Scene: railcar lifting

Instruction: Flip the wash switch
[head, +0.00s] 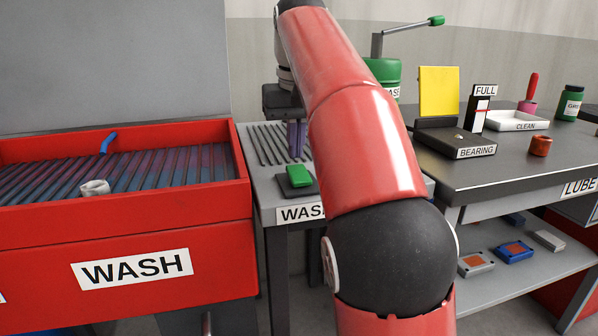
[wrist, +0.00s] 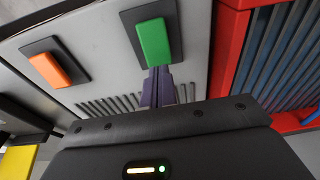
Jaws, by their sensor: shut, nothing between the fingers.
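A green rocker switch (head: 299,176) on a dark plate sits at the front of the small grey stand (head: 268,186), above a label partly hidden by my arm. The switch also shows in the wrist view (wrist: 154,42), tilted on its plate. My gripper (head: 297,152) is just behind the switch with its purple fingers pointing down, shut and empty. In the wrist view the fingertips (wrist: 159,70) appear right at the near edge of the green switch; I cannot tell whether they touch it. An orange switch (wrist: 48,70) lies beside it, hidden in the head view.
The red WASH tank (head: 135,272) with dark slats, a pale ring (head: 95,187) and a blue hook stands left. A dark bench (head: 480,185) with a BEARING stand (head: 455,143) and a CLEAN tray (head: 515,121) is at right. My arm crosses the middle.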

